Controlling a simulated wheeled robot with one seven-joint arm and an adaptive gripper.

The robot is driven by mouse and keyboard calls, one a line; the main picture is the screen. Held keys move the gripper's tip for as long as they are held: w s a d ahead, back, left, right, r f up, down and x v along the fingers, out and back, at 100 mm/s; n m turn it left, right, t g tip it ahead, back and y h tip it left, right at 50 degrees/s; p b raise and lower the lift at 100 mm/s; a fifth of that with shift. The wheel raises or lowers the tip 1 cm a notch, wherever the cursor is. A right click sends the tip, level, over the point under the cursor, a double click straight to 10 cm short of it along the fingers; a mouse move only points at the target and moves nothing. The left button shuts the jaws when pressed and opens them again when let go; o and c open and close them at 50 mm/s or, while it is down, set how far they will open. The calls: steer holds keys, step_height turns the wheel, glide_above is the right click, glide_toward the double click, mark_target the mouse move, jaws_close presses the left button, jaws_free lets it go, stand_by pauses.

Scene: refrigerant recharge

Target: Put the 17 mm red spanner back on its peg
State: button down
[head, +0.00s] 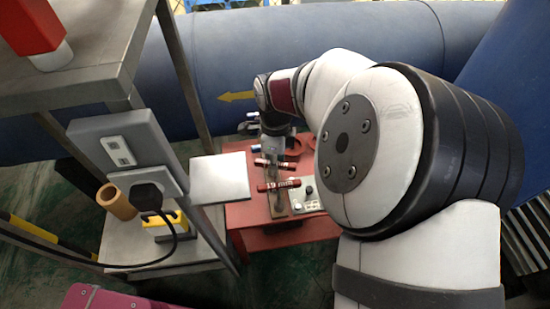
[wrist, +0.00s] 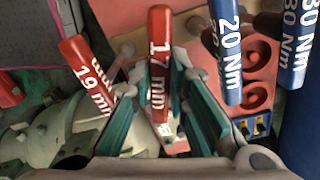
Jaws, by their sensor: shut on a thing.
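The red spanner marked 17 mm (wrist: 160,75) stands between the teal-padded fingers of my gripper (wrist: 162,90) in the wrist view. The fingers are shut on it. A red spanner marked 19 mm (wrist: 86,75) is just left of the fingers, tilted. In the head view my gripper (head: 276,133) is above the red work table (head: 250,215), partly hidden by my arm. Two red handles with markings show below it, a lower one (head: 279,185) and an upper one (head: 272,163). I cannot tell which is the 17 mm. Its peg cannot be made out.
Blue tools marked 20 Nm (wrist: 226,50) and 30 Nm (wrist: 292,50) are close right of my gripper. A grey shelf stand (head: 100,75) with a plugged socket box (head: 125,150) stands left. A large blue pipe (head: 330,35) runs behind.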

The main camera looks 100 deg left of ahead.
steer(key=c, duration=1.5)
jaws_free()
steer(key=shift+o, duration=0.2)
steer(key=shift+r, duration=0.4)
steer(key=r+p, duration=0.1)
steer(key=r, duration=0.1)
steer(key=r+p, duration=0.1)
steer(key=r, duration=0.2)
steer(key=r+p, duration=0.2)
steer(key=shift+w+r, duration=0.2)
steer(key=shift+w, duration=0.15)
steer(key=w+d+r+m+p, duration=0.1)
steer(key=w+d+m+p, duration=0.1)
steer(key=w, duration=0.7)
steer(key=w+d+r+m+p, duration=0.1)
steer(key=w+d+m+p, duration=0.2)
steer(key=w+m, duration=0.3)
steer(key=w+d+r+m+p, duration=0.1)
steer(key=w+d+m+p, duration=0.2)
steer(key=w, duration=0.9)
steer(key=shift+w+d+r+m, duration=0.2)
steer(key=shift+d+r+m, duration=0.2)
steer(key=shift+d+m, duration=0.3)
steer(key=shift+d, duration=0.1)
